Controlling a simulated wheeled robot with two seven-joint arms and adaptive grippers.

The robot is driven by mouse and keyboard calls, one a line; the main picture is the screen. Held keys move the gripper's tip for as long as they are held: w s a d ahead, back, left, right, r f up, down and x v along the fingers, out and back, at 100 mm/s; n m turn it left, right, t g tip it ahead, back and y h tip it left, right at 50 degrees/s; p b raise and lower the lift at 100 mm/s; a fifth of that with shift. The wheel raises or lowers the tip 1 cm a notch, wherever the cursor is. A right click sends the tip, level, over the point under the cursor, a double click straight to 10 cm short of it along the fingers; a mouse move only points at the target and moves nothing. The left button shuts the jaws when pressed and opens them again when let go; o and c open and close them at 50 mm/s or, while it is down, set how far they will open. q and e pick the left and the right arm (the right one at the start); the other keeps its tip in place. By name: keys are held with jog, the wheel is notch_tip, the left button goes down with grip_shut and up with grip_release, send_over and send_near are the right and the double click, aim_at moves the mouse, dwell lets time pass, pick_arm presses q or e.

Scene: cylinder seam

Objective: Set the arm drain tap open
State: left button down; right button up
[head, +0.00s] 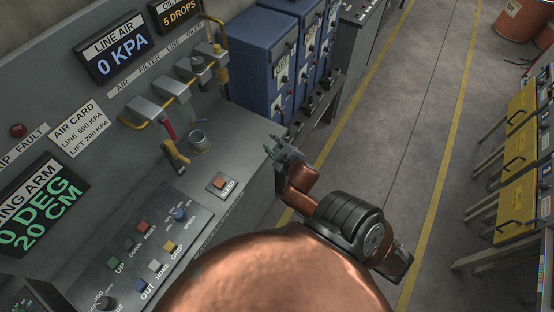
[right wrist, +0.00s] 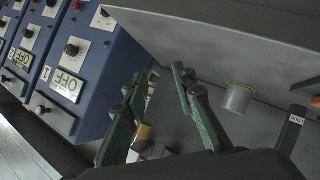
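The air line panel (head: 125,90) stands at the left in the head view. A red lever (head: 167,128) and a yellow lever (head: 180,156) hang below its fittings; I cannot tell which part is the arm drain tap, or how it is set. My left gripper is out of view.
Blue cabinets (head: 265,55) stand behind my right gripper. A button panel (head: 150,245) is in front. The floor aisle (head: 400,120) at right is clear.

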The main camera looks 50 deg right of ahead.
jog(key=s+a+f+m+g+y, duration=0.1)
jog(key=s+a+f+g, duration=0.1)
jog(key=s+a+f, duration=0.1)
jog(key=shift+s+f, duration=0.2)
jog(key=shift+f, duration=0.4)
jog(key=shift+c, duration=0.5)
